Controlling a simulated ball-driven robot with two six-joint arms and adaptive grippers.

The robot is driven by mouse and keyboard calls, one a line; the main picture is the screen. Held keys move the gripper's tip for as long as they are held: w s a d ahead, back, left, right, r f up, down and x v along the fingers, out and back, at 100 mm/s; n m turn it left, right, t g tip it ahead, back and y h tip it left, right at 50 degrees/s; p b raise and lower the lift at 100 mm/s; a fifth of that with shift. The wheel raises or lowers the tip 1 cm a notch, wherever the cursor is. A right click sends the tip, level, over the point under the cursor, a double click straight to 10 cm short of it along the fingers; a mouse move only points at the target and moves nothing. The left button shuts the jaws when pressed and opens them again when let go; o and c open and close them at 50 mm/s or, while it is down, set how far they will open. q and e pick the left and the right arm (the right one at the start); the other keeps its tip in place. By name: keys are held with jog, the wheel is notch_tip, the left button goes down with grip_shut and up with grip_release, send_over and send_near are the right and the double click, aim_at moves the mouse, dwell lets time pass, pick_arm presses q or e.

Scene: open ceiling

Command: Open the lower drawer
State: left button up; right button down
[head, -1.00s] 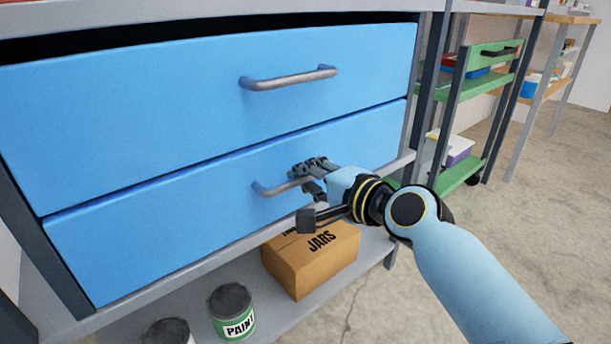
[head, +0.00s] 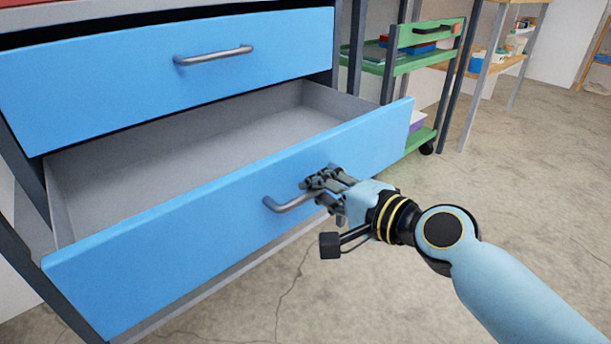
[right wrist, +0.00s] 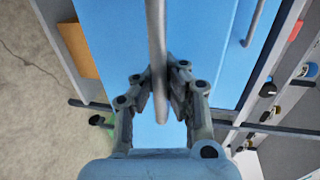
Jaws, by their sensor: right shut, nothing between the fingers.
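The lower drawer (head: 190,255) is blue with a grey inside and is pulled well out of the cabinet in the head view. Its inside looks empty where it shows. Its grey bar handle (head: 290,202) is on the front panel. My right gripper (head: 322,183) is at the right part of this handle, its fingers shut. In the right wrist view the handle bar (right wrist: 156,40) runs by the fingertips (right wrist: 164,76); whether they press on it I cannot tell. My left gripper is not in view.
The upper drawer (head: 130,90) is above, with its own handle (head: 213,56), and looks shut. A green cart (head: 410,62) stands behind to the right, with a wooden-topped shelf beyond it. The concrete floor (head: 510,190) to the right is clear.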

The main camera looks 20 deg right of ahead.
jog(key=shift+f+v, duration=0.2)
jog(key=shift+v, duration=0.7)
jog(key=shift+f+v, duration=0.15)
jog(key=shift+v, duration=0.75)
jog(key=c, duration=1.3)
grip_release()
jog(key=shift+c, duration=0.2)
jog(key=shift+s, duration=0.1)
jog(key=v, duration=1.2)
